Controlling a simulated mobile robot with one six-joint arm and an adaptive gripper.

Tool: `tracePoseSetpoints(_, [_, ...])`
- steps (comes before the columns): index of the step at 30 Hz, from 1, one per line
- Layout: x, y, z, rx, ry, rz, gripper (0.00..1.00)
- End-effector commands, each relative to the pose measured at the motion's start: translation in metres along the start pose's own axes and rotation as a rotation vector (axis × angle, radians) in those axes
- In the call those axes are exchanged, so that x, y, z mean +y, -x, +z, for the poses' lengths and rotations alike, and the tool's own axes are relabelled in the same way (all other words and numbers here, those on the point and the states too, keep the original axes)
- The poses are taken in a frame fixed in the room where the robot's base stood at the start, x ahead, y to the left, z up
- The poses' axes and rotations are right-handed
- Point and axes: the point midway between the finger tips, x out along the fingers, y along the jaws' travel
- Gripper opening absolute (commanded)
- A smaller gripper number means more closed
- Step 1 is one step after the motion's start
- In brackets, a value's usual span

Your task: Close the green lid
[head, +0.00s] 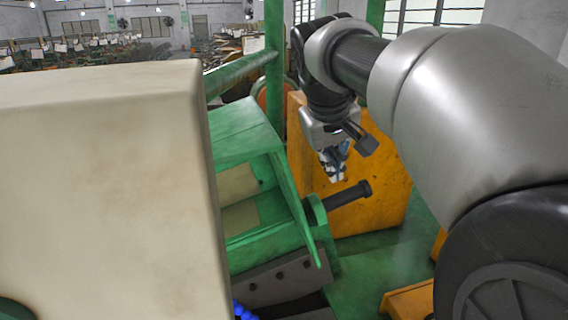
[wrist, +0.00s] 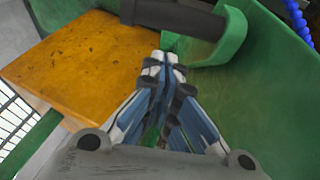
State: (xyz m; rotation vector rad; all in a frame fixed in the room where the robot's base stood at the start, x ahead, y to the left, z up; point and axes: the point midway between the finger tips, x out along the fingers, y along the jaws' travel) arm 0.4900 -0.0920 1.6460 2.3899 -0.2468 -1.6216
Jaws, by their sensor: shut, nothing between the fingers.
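The green lid (head: 292,203) shows in the head view as a thin, steeply tilted panel at the right side of the green machine housing. It stands open, away from the housing's pale inner surfaces. In the wrist view a broad green surface (wrist: 272,100) fills the right side; I cannot tell whether it is the lid. My gripper (head: 337,177) hangs to the right of the lid, pointing down, apart from it. In the wrist view its fingertips (wrist: 167,58) are together with nothing between them.
A dark cylindrical bar (head: 348,194) in a green bracket (head: 317,212) sticks out just below my gripper. An orange block (head: 380,205) stands behind. A large cream cabinet (head: 110,180) blocks the left. A green post (head: 273,70) rises behind the housing. Blue beads (wrist: 297,20) show at the wrist view's top right.

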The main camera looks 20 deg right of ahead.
Motion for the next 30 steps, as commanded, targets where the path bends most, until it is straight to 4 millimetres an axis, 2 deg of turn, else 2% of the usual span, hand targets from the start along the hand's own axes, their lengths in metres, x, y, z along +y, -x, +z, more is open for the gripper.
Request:
tracePoseSetpoints(6, [0.000,-0.003,0.014,0.000,0.000,0.000,0.00])
tracePoseSetpoints(20, [0.000,-0.004,0.016,0.005,0.000,0.000,0.00])
tracePoseSetpoints(30, [-0.001,-0.009,0.029,0.049,0.000,0.001,0.00])
